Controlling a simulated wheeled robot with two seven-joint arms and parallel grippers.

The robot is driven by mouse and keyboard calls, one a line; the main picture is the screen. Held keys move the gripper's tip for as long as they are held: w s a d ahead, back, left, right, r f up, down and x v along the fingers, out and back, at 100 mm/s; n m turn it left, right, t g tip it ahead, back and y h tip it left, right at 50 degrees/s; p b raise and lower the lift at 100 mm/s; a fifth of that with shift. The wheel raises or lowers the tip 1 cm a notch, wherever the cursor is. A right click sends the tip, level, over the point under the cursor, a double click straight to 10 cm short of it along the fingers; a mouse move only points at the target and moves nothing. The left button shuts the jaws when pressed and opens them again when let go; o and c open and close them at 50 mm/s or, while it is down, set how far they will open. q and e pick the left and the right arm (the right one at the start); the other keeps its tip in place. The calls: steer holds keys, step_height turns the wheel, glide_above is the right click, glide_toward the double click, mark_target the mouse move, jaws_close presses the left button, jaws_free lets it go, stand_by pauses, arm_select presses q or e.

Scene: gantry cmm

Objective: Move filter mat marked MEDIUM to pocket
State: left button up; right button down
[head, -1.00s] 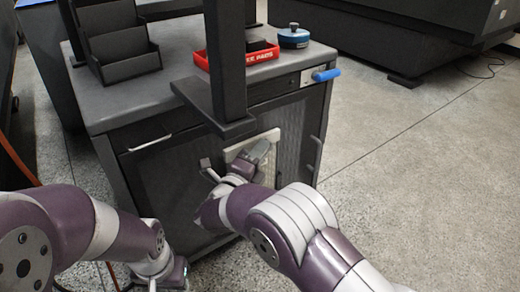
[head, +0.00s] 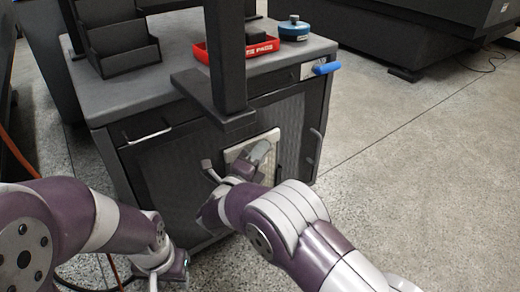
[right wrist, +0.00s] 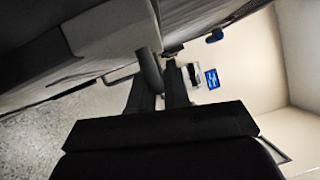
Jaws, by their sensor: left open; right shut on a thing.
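A pale rectangular panel in a light frame (head: 237,153) stands on the dark cabinet's front. No MEDIUM marking is readable, and I cannot tell whether this panel is the filter mat or its housing. My right gripper (head: 265,148) is in front of the panel and hides part of it. In the right wrist view its dark fingers (right wrist: 160,88) are close together on a grey bar-like thing (right wrist: 150,69). What this belongs to is unclear. My left gripper (head: 172,274) hangs low at the cabinet's left, open, its fingertips hard to see. No pocket is clearly identifiable.
The cabinet top (head: 150,87) carries a dark stepped rack (head: 120,45), a red parts tray (head: 260,48) and a blue round item (head: 293,30). A dark column (head: 226,60) stands before it. A blue handle (head: 326,68) sticks out at right.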

steer(key=c, duration=1)
jaws_free()
steer(key=shift+f, duration=0.1)
